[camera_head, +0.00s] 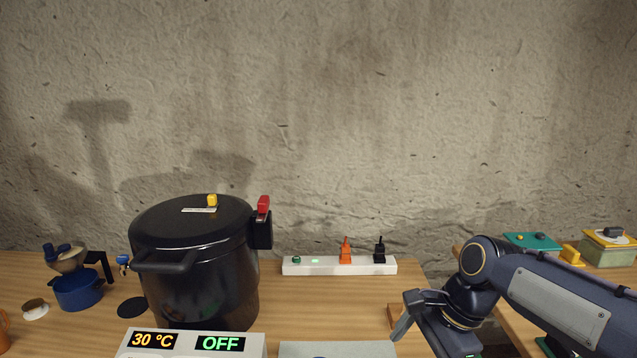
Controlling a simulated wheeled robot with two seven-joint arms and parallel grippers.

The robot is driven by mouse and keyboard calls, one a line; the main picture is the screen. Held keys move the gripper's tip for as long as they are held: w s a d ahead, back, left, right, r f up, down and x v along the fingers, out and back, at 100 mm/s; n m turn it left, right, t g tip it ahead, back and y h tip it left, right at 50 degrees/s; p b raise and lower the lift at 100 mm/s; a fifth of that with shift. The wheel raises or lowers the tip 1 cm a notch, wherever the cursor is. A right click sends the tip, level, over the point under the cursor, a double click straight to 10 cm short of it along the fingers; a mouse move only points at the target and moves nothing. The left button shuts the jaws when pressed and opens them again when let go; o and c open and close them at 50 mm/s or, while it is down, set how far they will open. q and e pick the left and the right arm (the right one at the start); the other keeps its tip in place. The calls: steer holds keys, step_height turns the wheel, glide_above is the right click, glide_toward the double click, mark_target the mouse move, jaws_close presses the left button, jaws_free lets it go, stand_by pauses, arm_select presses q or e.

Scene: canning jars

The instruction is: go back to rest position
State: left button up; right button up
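My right arm comes in from the right, over the right part of the worktop. My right gripper (415,320) hangs low near the bottom edge of the view, right of the power strip. One grey finger-like part shows; the rest runs together or is cut off by the frame edge, so its opening is unclear. I see nothing held in it. My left gripper and arm are not in view.
A large black pressure canner (195,275) with a red-topped handle stands left. A display box (190,343) reads 30 °C and OFF. A white power strip (335,265) lies by the wall. A blue pot (77,291) is at left, coloured boxes (608,248) at right.

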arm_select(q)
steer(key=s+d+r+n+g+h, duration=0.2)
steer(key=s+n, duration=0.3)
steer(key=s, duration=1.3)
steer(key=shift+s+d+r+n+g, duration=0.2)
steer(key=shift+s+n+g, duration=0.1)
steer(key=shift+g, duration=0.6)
arm_select(e)
steer(key=s+d+f+n+t, duration=0.2)
steer(key=s+n, duration=0.4)
steer(key=s, duration=0.3)
steer(key=s+d+f+n+t, duration=0.2)
steer(key=s+f+n, duration=0.2)
steer(key=s, duration=0.5)
steer(key=n, duration=0.2)
steer(key=shift+d+n+t, duration=0.3)
steer(key=shift+d, duration=0.05)
